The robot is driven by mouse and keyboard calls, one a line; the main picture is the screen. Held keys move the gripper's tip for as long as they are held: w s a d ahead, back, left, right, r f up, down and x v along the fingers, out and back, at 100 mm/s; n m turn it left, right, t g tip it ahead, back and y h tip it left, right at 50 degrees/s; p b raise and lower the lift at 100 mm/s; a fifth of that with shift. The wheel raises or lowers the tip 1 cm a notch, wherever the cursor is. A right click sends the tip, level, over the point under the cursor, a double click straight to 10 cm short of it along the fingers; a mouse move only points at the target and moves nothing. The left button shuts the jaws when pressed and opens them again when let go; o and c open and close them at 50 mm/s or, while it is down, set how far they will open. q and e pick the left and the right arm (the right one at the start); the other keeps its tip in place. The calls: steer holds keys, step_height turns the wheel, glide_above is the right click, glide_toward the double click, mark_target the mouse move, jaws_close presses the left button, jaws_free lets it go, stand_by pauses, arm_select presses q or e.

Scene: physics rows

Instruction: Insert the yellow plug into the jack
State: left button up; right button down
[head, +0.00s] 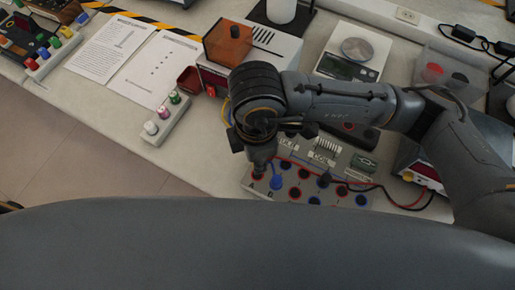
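A grey panel with red, blue and black ringed jacks (290,203) lies on the bench below my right arm. My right gripper (261,166) points down over the panel's left part, close to its surface. Its fingers are dark and mostly covered by the wrist, so I cannot tell whether they are open or shut. A yellow cable (225,110) curves out at the left of the wrist. I cannot make out the yellow plug itself. A blue plug (277,182) stands on the panel just right of the gripper. My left gripper is not in view.
A post strip (166,119), printed sheets (124,60) and a scale (355,57) lie around. Bare bench shows left of the panel.

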steer(key=shift+f+b, duration=2.05)
steer(key=shift+f, duration=0.45)
steer(key=shift+w, duration=0.1)
steer(key=shift+f+b, duration=0.1)
steer(key=shift+b, duration=0.2)
steer(key=shift+f+b, duration=1.05)
steer(key=shift+b, duration=0.05)
stand_by(0.3)
steer(key=c, duration=0.7)
jaws_free()
steer(key=shift+r, duration=0.1)
